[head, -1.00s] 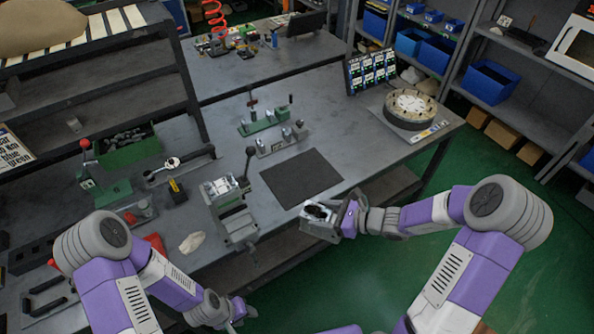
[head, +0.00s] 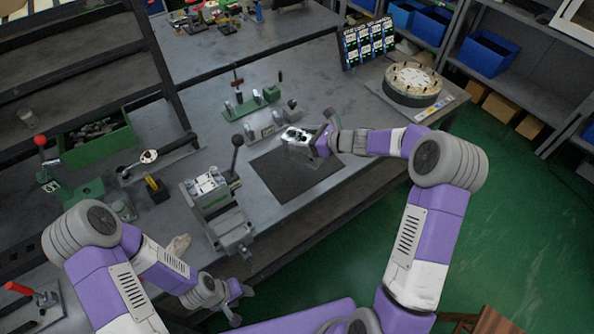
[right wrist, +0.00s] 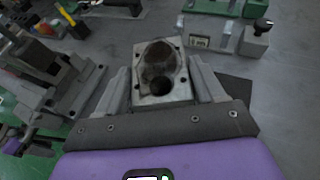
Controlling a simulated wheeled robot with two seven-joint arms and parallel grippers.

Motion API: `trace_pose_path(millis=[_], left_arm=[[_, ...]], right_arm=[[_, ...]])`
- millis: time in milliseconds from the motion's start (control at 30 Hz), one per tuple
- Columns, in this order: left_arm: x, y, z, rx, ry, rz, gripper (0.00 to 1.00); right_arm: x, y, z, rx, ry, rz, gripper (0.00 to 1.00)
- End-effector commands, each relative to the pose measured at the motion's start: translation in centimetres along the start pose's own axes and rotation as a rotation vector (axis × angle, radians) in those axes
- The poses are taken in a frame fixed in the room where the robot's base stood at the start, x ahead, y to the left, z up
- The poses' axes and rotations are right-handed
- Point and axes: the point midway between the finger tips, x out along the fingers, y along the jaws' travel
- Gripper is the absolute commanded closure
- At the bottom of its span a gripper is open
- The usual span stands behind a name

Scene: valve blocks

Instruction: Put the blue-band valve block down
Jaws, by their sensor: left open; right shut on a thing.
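A metal valve block (head: 297,143) is in my right gripper (head: 318,145), over the dark mat (head: 275,180) on the bench. In the right wrist view the block (right wrist: 160,95) is grey with a dark cavity and round holes, clamped between the two jaws (right wrist: 160,92). I cannot make out a blue band on it. Whether its underside touches the mat is hard to tell. My left gripper (head: 238,300) is open and empty, low at the front, off the bench edge.
A vise (head: 218,205) with a block on it stands left of the mat. Green clamp fixtures (head: 250,103) stand behind it. A round dial-like fixture (head: 412,82) and a label rack (head: 366,42) are at the right rear. The mat's front part is clear.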

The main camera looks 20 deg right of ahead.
Motion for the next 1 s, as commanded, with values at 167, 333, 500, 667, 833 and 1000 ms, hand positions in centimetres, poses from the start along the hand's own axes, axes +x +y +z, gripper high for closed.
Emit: trace_pose_path(millis=[167, 333, 500, 667, 833, 1000], left_arm=[[2.0, -0.7, -0.1, 0.000, 0.001, 0.000, 0.49], [2.5, -0.9, -0.1, 0.000, 0.001, 0.000, 0.49], [3.3, -1.2, -0.2, 0.001, 0.001, 0.000, 0.49], [3.9, -1.4, -0.2, 0.001, 0.001, 0.000, 0.49], [4.1, -1.5, -0.2, 0.001, 0.001, 0.000, 0.49], [4.4, -1.6, -0.2, 0.000, 0.001, 0.000, 0.49]], right_arm=[[2.3, -2.0, 1.9, 0.005, -0.025, -0.032, 1.00], [3.1, -2.7, 2.5, 0.015, -0.032, -0.048, 1.00], [4.2, -2.8, 0.2, 0.020, -0.031, -0.049, 1.00], [5.2, -2.8, -1.9, 0.018, -0.033, -0.049, 1.00], [5.6, -2.8, -2.8, 0.016, -0.034, -0.049, 1.00], [6.1, -2.8, -4.0, 0.018, -0.034, -0.049, 1.00]])
